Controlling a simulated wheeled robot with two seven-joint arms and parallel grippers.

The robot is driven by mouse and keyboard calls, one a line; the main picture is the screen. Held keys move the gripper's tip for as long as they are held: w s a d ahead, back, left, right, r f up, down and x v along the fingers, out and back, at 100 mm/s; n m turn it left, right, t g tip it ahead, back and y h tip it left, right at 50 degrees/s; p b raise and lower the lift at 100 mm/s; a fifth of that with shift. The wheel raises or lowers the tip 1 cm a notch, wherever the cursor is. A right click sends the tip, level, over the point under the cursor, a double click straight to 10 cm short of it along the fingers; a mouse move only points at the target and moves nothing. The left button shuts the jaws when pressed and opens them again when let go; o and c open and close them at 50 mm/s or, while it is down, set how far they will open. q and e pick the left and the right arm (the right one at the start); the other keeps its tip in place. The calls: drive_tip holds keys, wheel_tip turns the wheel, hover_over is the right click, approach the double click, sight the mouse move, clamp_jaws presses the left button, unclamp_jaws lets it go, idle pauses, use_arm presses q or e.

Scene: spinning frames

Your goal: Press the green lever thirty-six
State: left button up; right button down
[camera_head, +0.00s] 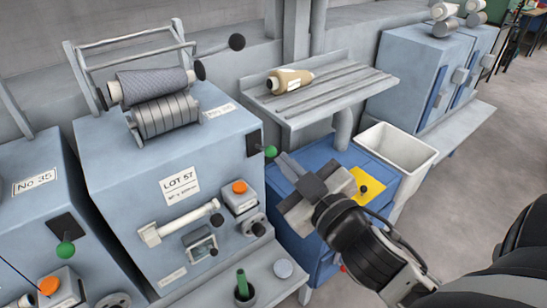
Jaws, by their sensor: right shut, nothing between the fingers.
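A green-knobbed lever (270,151) sits on a dark plate at the right side of the middle blue machine (120,180). A small plate (219,111) on that machine's top is too small to read surely. My right gripper (284,158) is shut and empty. Its fingertips are just right of the green knob and slightly below it; I cannot tell whether they touch. A second green-knobbed lever (66,249) is on the left machine, marked No 35 (35,182). My left gripper is not in view.
A grey shelf (330,90) with a yarn cone (290,80) stands behind. A white bin (397,149) and a blue cabinet with a yellow plate (367,186) are at the right.

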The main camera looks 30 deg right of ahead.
hover_over(274, 153)
drive_tip(key=s+a, duration=0.3)
drive_tip(key=s, duration=0.1)
drive_tip(key=w+f, duration=0.1)
drive_tip(key=d+f, duration=0.1)
drive_tip(key=shift+w+d+f, duration=0.1)
drive_tip(key=shift+w+f, duration=0.3)
drive_tip(key=shift+w+d+f, duration=0.15)
drive_tip(key=shift+d+f, duration=0.1)
drive_tip(key=shift+f, duration=0.15)
drive_tip(key=shift+b, duration=0.3)
